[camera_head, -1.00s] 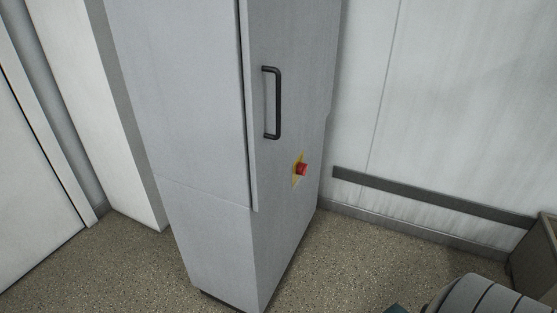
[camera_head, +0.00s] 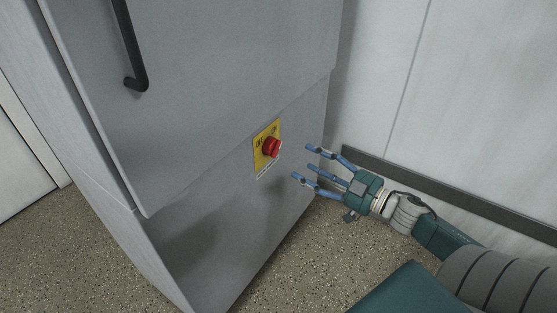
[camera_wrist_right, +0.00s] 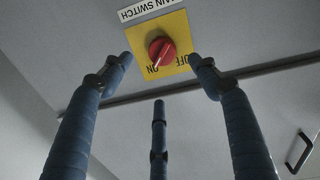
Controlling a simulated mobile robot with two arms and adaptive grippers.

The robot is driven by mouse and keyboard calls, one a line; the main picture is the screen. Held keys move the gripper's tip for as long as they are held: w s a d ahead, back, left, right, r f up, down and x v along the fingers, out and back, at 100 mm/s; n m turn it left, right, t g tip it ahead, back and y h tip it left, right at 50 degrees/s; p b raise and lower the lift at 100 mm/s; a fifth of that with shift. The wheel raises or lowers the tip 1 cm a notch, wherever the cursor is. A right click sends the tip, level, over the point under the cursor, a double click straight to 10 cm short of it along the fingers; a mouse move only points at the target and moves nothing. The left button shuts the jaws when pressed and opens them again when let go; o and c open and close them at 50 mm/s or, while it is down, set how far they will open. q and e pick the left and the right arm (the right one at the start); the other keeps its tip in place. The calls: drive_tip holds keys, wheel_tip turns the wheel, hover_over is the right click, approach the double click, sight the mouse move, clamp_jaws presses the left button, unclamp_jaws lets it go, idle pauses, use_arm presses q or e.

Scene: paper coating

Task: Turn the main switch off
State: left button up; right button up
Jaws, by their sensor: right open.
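The main switch is a red rotary knob (camera_head: 271,147) on a yellow plate (camera_head: 261,163) low on the grey cabinet's face. In the right wrist view the knob (camera_wrist_right: 161,50) appears upside down, and its pointer is turned toward the ON mark. OFF is printed to the right of it, and a white MAIN SWITCH label (camera_wrist_right: 147,8) lies above. My right gripper (camera_head: 307,163) is open, its blue fingers spread and pointing at the cabinet just right of the knob. It is empty and apart from the knob. My left gripper is not in view.
The grey cabinet (camera_head: 200,110) fills the left and middle, with a black handle (camera_head: 136,60) above the switch. A white wall (camera_head: 470,100) with a dark rail (camera_head: 430,190) stands close behind my right arm. Speckled floor (camera_head: 75,250) is clear at the lower left.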

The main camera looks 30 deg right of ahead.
sight(278, 150)
drive_tip(key=x, duration=0.3)
drive_tip(key=b+x, duration=0.1)
drive_tip(key=x, duration=0.5)
drive_tip(key=shift+s+a+r+b, duration=0.1)
drive_tip(key=shift+a+r+b, duration=0.15)
drive_tip(key=shift+b, duration=0.05)
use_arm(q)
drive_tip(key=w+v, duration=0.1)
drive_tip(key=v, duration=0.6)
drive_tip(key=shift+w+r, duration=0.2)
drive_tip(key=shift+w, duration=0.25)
use_arm(e)
drive_tip(key=shift+x, duration=0.9)
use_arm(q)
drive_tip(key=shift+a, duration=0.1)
use_arm(e)
drive_tip(key=c, duration=1.1)
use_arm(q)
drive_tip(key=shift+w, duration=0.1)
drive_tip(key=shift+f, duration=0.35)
use_arm(e)
drive_tip(key=shift+r+n, duration=0.1)
drive_tip(key=shift+n, duration=0.3)
